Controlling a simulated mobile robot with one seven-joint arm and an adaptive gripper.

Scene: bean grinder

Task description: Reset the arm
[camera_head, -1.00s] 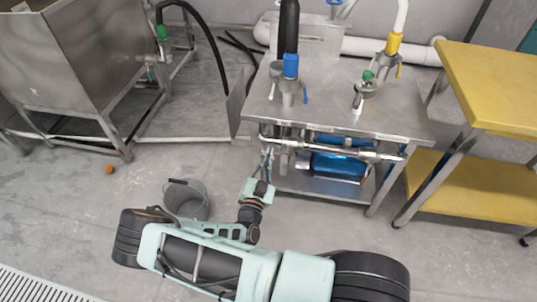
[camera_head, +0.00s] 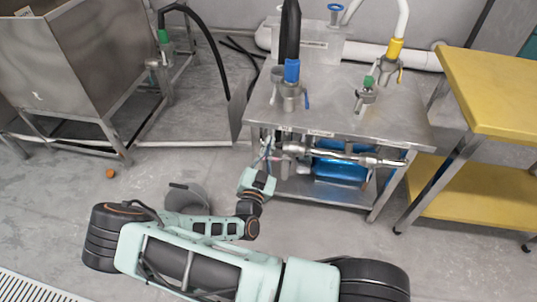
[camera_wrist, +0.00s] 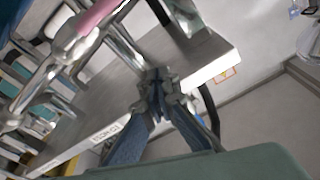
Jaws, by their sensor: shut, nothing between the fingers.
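My arm stretches across the bottom of the head view, with its wrist in front of the left end of the steel table (camera_head: 340,105). My gripper's fingers are hard to make out there, near the table's front edge. In the wrist view my gripper (camera_wrist: 155,82) is shut, with its two fingertips together and nothing between them. The steel table (camera_wrist: 115,95) runs at a slant behind the fingers in that view.
The table carries a blue-collared valve (camera_head: 291,85), a green-topped fitting (camera_head: 366,93) and a yellow-collared valve (camera_head: 393,60). Pipes run along its front. A grey bucket (camera_head: 187,196) stands behind my arm. A steel hopper (camera_head: 75,60) is left; a yellow bench (camera_head: 500,90) is right.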

